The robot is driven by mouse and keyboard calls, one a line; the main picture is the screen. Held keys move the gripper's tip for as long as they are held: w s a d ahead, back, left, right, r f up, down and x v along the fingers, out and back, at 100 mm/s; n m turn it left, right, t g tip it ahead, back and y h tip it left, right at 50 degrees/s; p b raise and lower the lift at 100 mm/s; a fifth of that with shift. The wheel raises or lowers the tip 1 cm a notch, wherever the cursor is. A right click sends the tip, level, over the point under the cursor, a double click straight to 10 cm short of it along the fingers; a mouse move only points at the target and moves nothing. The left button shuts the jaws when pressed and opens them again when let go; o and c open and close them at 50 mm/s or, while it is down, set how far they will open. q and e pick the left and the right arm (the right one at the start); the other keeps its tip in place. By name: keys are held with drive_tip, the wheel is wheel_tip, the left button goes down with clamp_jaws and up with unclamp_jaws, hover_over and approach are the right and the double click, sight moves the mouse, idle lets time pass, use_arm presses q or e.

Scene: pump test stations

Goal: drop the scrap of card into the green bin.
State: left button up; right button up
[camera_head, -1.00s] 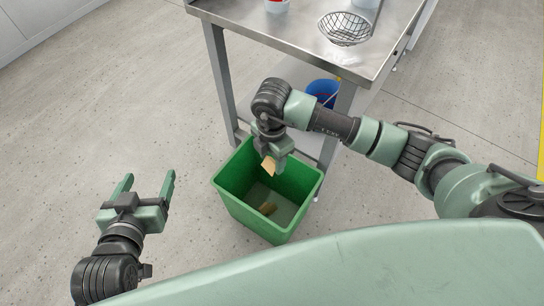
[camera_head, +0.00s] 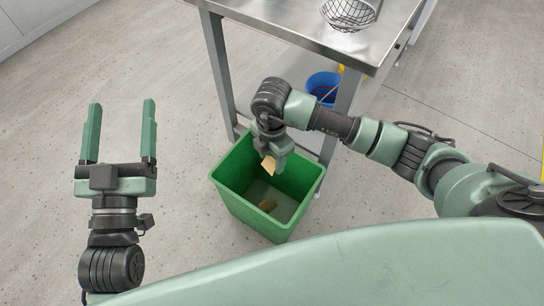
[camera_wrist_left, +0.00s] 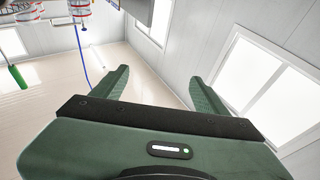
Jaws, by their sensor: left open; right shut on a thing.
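The scrap of card (camera_head: 268,164) is a small tan piece held in my right gripper (camera_head: 272,160). That gripper is shut on it and points down over the opening of the green bin (camera_head: 244,213). My left gripper (camera_head: 121,128) is open and empty, raised over the floor to the left of the bin. Its two open fingers also show in the left wrist view (camera_wrist_left: 160,92).
A steel table (camera_head: 290,24) stands behind the bin, with a wire basket (camera_head: 348,14) on top. A blue bucket (camera_head: 322,88) sits on its lower shelf. The floor at left is clear. The left wrist view shows walls and windows.

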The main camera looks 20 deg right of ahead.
drive_tip(key=shift+f+b, duration=0.65)
drive_tip(key=shift+f, duration=0.15)
use_arm(q)
drive_tip(key=s+r+t+h, duration=0.1)
drive_tip(key=s+r+t, duration=0.3)
drive_tip(key=r, duration=0.2)
drive_tip(key=shift+r+t+h, duration=0.3)
drive_tip(key=shift+r, duration=0.05)
drive_tip(key=shift+a, duration=0.1)
use_arm(e)
drive_tip(key=o, duration=1.4)
drive_tip(key=shift+c, duration=0.2)
